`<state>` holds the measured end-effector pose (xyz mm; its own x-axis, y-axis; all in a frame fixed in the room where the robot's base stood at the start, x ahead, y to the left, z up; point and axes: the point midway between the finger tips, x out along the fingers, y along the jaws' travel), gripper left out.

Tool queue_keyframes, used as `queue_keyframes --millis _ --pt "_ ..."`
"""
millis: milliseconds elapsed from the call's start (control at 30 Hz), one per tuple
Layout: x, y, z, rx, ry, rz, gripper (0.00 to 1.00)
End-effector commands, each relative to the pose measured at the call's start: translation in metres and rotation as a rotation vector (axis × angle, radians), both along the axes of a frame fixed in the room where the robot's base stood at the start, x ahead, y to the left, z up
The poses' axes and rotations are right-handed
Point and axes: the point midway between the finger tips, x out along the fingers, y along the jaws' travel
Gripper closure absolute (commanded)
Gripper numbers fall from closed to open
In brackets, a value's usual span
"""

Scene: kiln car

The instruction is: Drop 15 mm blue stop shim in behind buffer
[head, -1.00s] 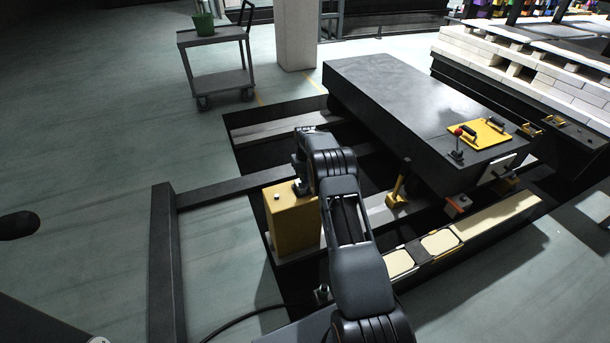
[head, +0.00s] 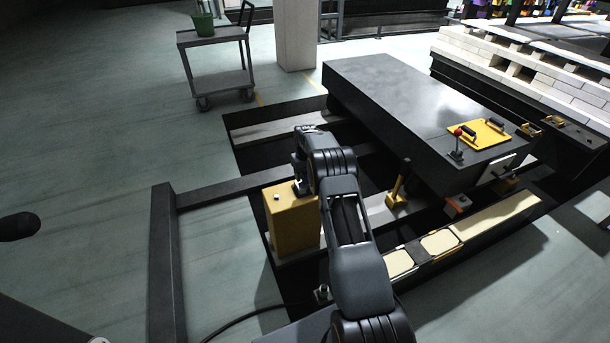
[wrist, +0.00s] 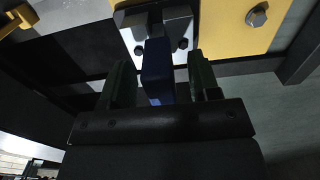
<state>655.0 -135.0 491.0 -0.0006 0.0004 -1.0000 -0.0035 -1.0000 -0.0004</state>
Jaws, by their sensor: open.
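In the wrist view the blue shim (wrist: 157,72) stands between the two dark green fingers of my gripper (wrist: 160,78). The fingers are open, with a gap visible on each side of the shim. The shim's far end is at a bolted metal plate (wrist: 178,32) on a yellow block (wrist: 225,22), which looks like the buffer. I cannot tell how deep the shim sits. In the head view the yellow block (head: 292,222) stands at the pit edge, partly behind my arm. My gripper and the shim are mostly hidden there by my wrist.
A dark kiln car deck (head: 410,105) lies to the right, with a yellow handled plate (head: 482,132) on it. A yellow lever (head: 397,188) stands beside the block. A dark beam (head: 165,260) lies left. A trolley (head: 218,65) stands far back on open floor.

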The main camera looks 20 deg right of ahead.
Motion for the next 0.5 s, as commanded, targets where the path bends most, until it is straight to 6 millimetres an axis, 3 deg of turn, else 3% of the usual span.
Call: queue_keyframes --millis 500 --pt "0.001 0.0 0.101 -0.001 -0.004 0.0 0.44"
